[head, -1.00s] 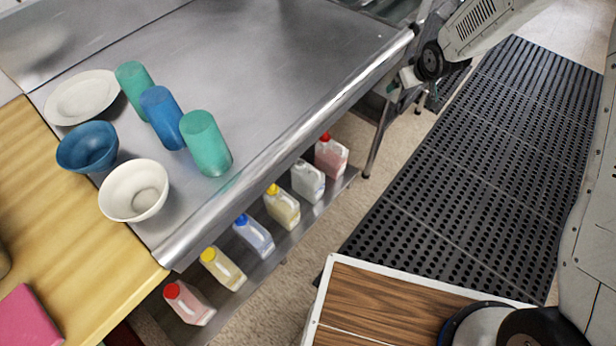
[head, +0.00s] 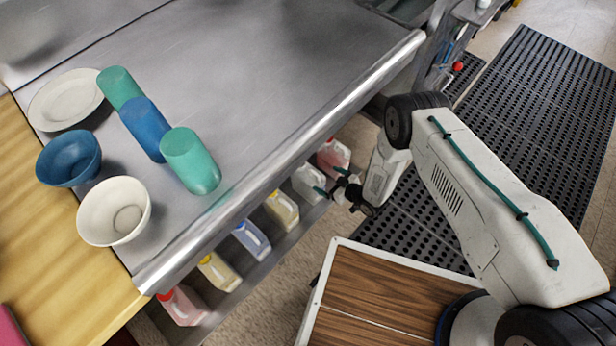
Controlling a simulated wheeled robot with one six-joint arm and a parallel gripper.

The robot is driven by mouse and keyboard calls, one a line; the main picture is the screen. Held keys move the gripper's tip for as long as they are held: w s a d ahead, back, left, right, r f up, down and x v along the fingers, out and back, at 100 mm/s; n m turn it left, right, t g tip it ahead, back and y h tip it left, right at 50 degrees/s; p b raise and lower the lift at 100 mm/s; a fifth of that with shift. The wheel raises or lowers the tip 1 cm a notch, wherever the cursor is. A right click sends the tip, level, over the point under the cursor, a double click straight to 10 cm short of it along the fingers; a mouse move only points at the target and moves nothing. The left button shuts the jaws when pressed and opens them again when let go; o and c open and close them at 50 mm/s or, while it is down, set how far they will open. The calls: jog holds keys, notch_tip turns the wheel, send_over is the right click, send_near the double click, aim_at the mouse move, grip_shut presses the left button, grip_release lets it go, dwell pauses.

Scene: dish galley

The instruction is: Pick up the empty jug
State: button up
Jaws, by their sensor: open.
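Several handled jugs stand in a row on the low shelf under the steel counter. A whitish jug (head: 304,181) shows no coloured liquid and looks like the empty one; its top is partly hidden by the counter edge. A pink jug with a red cap (head: 333,154) stands beyond it, and a yellow jug (head: 282,209) stands on its nearer side. My gripper (head: 328,182) is open, its teal-tipped fingers pointing at the whitish jug from the aisle side. The fingers are close to its right side; I cannot tell whether they touch it.
The counter's rolled front edge (head: 290,165) overhangs the shelf. A blue jug (head: 251,239), a pale yellow jug (head: 219,271) and a pink jug (head: 183,305) stand nearer. Tumblers, bowls and a plate (head: 65,101) are above. A black mat (head: 540,110) covers the aisle floor.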

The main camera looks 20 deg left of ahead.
aim_at(313, 176)
jog(key=shift+y, duration=0.3)
jog(key=a+f, duration=0.1)
jog(key=a, duration=0.1)
jog(key=a+f, duration=0.1)
jog(key=a, duration=0.1)
jog(key=w+a+f, duration=0.1)
jog(key=a, duration=0.1)
jog(key=shift+a+f, duration=0.2)
jog(key=shift+f, duration=0.2)
jog(key=shift+w+a+f, duration=0.15)
jog(key=shift+w+a, duration=0.05)
jog(key=shift+a, duration=0.15)
jog(key=c, duration=1.4)
